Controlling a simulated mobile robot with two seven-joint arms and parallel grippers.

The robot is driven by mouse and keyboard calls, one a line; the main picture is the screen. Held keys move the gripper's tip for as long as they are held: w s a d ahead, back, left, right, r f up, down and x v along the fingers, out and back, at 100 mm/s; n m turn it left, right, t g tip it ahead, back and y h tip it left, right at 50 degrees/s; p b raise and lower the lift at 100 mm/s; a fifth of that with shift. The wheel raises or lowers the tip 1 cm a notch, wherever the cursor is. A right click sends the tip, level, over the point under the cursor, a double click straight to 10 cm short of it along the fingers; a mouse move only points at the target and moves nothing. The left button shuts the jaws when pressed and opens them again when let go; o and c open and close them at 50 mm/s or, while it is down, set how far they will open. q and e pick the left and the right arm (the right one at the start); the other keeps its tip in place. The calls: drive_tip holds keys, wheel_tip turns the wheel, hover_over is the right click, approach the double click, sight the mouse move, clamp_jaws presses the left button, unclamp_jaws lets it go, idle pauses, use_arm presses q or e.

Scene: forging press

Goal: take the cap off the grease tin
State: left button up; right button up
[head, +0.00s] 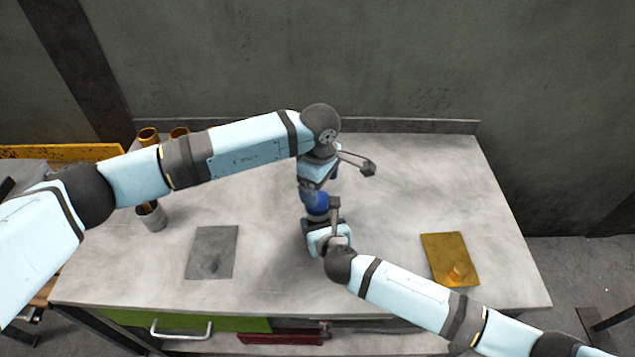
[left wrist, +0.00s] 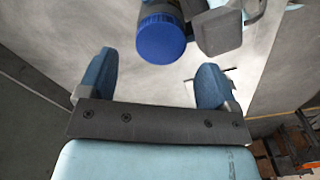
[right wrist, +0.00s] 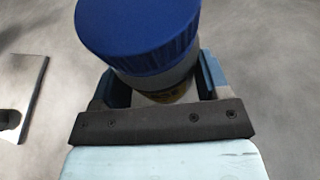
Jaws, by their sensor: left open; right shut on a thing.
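The grease tin (right wrist: 175,95) has a ribbed blue cap (head: 317,202) on its top. My right gripper (right wrist: 160,78) is shut around the tin's body below the cap and holds it; in the right wrist view the tin looks tilted. The cap fills the top of that view (right wrist: 140,25) and also shows in the left wrist view (left wrist: 162,42). My left gripper (left wrist: 155,65) is open, with the cap just beyond and between its blue-padded fingers, apparently not touching. In the head view the left arm's wrist partly hides the left fingers.
A yellow plate (head: 438,248) with a small round piece lies at right. A grey plate (head: 212,245) lies at left. A metal cup (head: 151,218) and brass-coloured cylinders (head: 148,134) stand far left. The worktop (head: 420,190) is clear between, with a raised back edge.

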sight(318, 215)
use_arm(q)
drive_tip(key=m, duration=0.1)
drive_tip(key=r+m, duration=0.1)
drive_tip(key=m, duration=0.1)
drive_tip(key=shift+w+d+r+m, duration=0.1)
drive_tip(key=shift+d+r+m, duration=0.2)
drive_tip(key=shift+r, duration=0.1)
drive_tip(key=m, duration=0.2)
drive_tip(key=shift+a+r+m, duration=0.3)
drive_tip(key=shift+r, duration=0.1)
drive_tip(key=shift+a+m, duration=0.25)
drive_tip(key=shift+m, duration=0.35)
wheel_tip(318, 215, down, 8)
drive_tip(key=shift+r, duration=0.1)
drive_tip(key=c, duration=0.9)
drive_tip(key=n, duration=0.4)
drive_tip(key=shift+c, duration=0.2)
drive_tip(key=n, duration=0.6)
